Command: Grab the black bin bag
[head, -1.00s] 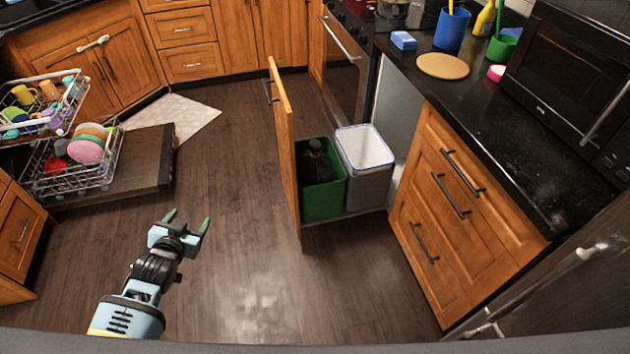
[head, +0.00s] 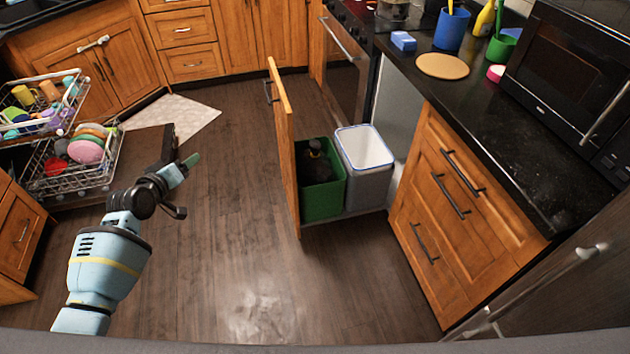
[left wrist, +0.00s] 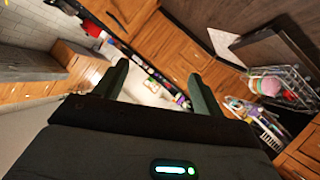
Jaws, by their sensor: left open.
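The black bin bag (head: 313,163) sits inside the green bin (head: 322,199), with its knotted top showing near the rim and its lower part hidden. The green bin stands in the pulled-out drawer behind a wooden front panel. My left gripper (head: 187,161) is to the left of the bins, over the floor and near the dishwasher door, apart from the bag. In the left wrist view its two fingers (left wrist: 160,85) are spread with nothing between them. The bag does not show in that view. My right gripper is not in view.
A grey bin with a white liner (head: 366,168) stands right beside the green one. The upright drawer front (head: 284,150) lies between my left arm and the bins. The open dishwasher door (head: 140,160) and racks are at left. The middle floor is clear.

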